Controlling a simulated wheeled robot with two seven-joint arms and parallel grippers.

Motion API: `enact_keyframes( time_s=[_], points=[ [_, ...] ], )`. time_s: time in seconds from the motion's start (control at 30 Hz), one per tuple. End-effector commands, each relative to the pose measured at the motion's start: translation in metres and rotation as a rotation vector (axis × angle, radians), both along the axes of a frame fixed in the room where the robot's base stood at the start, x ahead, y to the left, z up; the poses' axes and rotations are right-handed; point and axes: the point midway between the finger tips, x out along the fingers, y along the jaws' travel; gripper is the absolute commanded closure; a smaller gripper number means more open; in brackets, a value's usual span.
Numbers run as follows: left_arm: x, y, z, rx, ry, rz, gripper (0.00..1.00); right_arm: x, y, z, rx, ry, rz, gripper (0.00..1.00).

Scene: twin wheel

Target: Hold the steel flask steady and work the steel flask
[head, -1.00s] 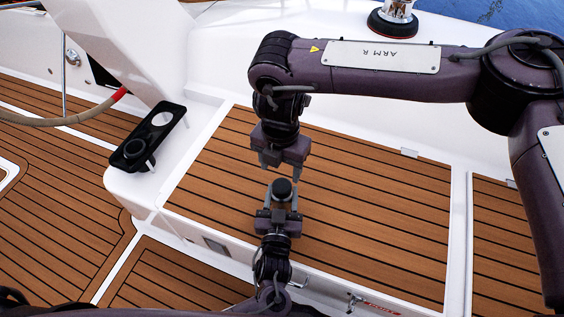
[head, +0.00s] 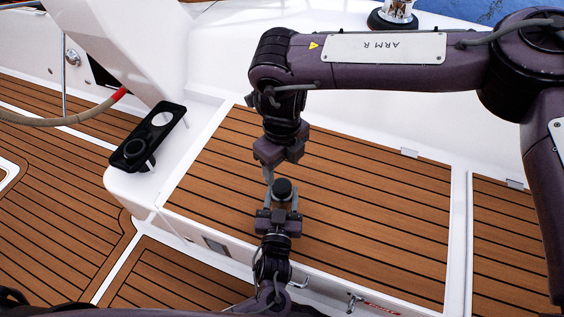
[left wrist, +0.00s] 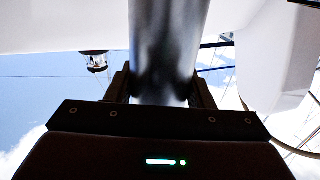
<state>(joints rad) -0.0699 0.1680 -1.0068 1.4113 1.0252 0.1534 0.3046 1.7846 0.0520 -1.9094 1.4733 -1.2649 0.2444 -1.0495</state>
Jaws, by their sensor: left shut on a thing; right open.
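The steel flask shows in the head view as a round dark cap (head: 282,187) seen from above, with little of its body visible. In the left wrist view the shiny steel flask body (left wrist: 168,50) stands between the jaws. My left gripper (head: 281,204), reaching up from the bottom of the head view, is shut on the flask. My right gripper (head: 271,176) is open and empty, pointing down just beyond and left of the cap. One of its fingers appears close to the cap; I cannot tell whether they touch.
A teak-slatted bench (head: 350,210) with white edges lies below the grippers. To the left is a black cup holder (head: 148,138) on a white console, with a steering wheel rim (head: 60,121) beyond. A winch (head: 394,15) stands at the top. The bench's right side is clear.

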Motion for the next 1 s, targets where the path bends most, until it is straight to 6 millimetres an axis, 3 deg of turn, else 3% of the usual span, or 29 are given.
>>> enact_keyframes(
  time_s=[0.27,0.7,1.0],
  points=[
    [0.000,0.000,0.000,0.000,0.000,0.000,1.00,-0.001,0.000,-0.013,0.000,0.003,-0.002,0.40],
    [0.000,0.000,0.000,0.000,0.000,0.000,1.00,0.000,0.000,-0.073,0.000,0.001,-0.003,0.40],
    [0.000,0.000,0.000,0.000,0.000,0.000,1.00,0.000,0.000,-0.080,0.000,0.000,-0.004,0.40]
  ],
)
